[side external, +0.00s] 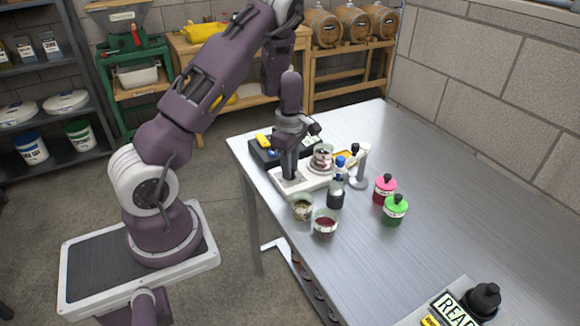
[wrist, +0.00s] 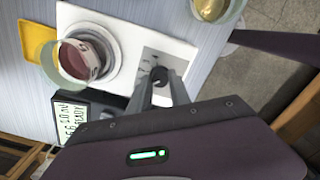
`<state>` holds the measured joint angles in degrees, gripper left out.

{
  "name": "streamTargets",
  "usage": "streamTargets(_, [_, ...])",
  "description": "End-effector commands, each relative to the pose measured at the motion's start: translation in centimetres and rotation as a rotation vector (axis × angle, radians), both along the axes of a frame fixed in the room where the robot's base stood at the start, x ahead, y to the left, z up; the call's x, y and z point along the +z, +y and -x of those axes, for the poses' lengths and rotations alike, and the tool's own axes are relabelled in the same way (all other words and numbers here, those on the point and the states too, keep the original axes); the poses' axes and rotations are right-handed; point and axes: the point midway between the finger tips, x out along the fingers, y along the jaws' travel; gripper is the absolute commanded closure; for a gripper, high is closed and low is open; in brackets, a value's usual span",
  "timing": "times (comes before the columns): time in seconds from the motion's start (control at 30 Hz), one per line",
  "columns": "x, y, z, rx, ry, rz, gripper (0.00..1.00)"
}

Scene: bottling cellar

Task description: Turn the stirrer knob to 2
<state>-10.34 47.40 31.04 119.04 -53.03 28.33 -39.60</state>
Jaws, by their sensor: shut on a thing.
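The stirrer is a white flat base (side external: 283,183) on the metal table, with a glass of red liquid (side external: 322,158) on its round plate. In the wrist view the stirrer base (wrist: 125,28) shows from above, with the glass of red liquid (wrist: 82,58) on its plate. A grey panel on the base carries the small dark stirrer knob (wrist: 159,74). My gripper (wrist: 160,88) is shut on the knob, one finger on each side. In the side view my gripper (side external: 290,174) points down at the base's near end and hides the knob. No dial numbers are legible.
A black display box (wrist: 88,108) stands beside the stirrer. Jars (side external: 302,208) (side external: 325,226), a dark bottle (side external: 336,197), and pink (side external: 385,189) and green (side external: 394,211) bottles stand nearby.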

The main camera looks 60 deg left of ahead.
Motion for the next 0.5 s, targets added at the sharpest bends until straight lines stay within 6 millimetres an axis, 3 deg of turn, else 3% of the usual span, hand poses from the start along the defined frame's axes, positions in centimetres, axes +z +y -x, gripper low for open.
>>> streamTargets(0.5, [0.04,-0.02,-0.08,-0.477,-0.003,0.001,1.00])
